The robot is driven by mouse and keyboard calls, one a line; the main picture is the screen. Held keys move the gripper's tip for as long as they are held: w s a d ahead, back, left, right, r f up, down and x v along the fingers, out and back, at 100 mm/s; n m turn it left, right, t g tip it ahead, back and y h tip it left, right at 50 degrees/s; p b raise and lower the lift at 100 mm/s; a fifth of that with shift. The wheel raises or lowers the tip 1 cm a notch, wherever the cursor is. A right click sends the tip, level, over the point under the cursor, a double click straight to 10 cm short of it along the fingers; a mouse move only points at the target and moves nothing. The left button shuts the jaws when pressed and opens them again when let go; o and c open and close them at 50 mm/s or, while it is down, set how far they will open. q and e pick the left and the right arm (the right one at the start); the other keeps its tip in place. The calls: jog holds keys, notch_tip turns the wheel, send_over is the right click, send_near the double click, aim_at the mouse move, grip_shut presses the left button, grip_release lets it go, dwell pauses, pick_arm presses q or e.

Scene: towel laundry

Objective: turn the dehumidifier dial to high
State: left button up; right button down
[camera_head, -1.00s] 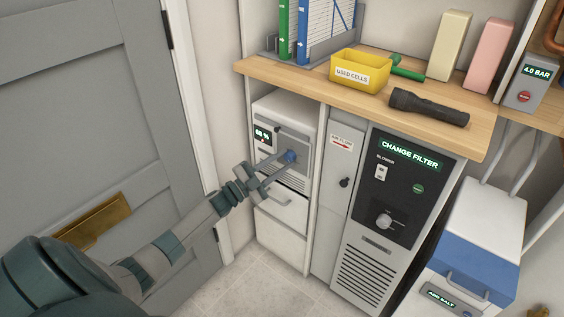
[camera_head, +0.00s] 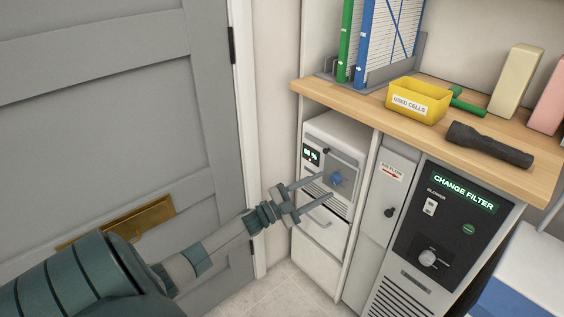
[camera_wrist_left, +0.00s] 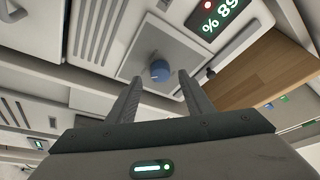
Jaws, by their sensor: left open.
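The dehumidifier (camera_head: 330,150) is a white unit under the wooden counter, with a small percent display (camera_head: 311,154) at its upper left. Its blue dial (camera_head: 336,179) sits on a grey panel; in the left wrist view the dial (camera_wrist_left: 160,71) lies just beyond the fingertips, between their lines. My left gripper (camera_head: 323,187) is open and empty, its two fingers pointing at the panel, apart from the dial. It also shows in the left wrist view (camera_wrist_left: 158,85). The dial's markings are too small to read. My right gripper is not in view.
A filter cabinet with its own knob (camera_head: 428,258) stands to the right. The counter (camera_head: 440,125) above holds a yellow bin (camera_head: 418,102), a flashlight (camera_head: 488,144) and binders (camera_head: 385,45). A grey door (camera_head: 100,110) is at left.

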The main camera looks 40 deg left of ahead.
pick_arm(q)
jog(key=v, duration=1.4)
jog(key=shift+f, duration=0.15)
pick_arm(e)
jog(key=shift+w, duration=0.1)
pick_arm(q)
jog(key=shift+s, duration=0.1)
